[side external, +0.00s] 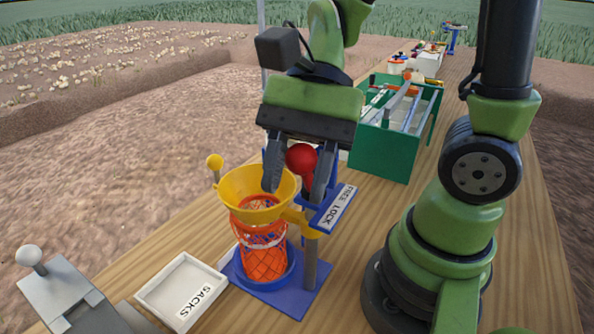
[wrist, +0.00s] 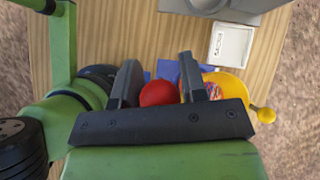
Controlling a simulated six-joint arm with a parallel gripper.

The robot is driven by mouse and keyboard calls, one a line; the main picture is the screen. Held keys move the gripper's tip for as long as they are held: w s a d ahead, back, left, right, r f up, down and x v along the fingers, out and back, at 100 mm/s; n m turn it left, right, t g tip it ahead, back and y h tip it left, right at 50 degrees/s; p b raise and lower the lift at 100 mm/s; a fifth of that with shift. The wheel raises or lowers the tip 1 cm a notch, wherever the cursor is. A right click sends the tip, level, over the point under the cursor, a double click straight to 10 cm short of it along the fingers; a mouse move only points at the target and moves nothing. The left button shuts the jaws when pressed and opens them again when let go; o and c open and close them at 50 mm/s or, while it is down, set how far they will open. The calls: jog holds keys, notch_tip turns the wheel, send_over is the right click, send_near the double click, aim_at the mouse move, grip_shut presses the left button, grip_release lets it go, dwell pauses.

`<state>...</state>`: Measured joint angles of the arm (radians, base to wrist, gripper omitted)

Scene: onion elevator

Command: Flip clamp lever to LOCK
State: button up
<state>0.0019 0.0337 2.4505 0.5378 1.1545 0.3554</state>
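The clamp lever's red ball knob (side external: 301,158) is between the two fingers of my gripper (side external: 298,172) in the side view. In the wrist view the red knob (wrist: 159,93) also sits between the fingers of my gripper (wrist: 158,82), with a gap showing on its left side. The fingers stand apart and do not look closed on it. The lever's stem is mostly hidden. The blue clamp plate carries a white label (side external: 338,207) reading FREE LOCK. A yellow funnel (side external: 255,193) is beside the label, above an orange net sack (side external: 264,250) on a blue base (side external: 300,292).
A white SACKS tray (side external: 160,290) lies left of the blue base. A grey device with a white knob (side external: 30,256) is at the front left. A green bin (side external: 380,152) stands behind my gripper. A yellow knob (side external: 215,162) stands beside the funnel.

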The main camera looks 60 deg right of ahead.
jog(key=o, duration=0.3)
jog(key=v, duration=1)
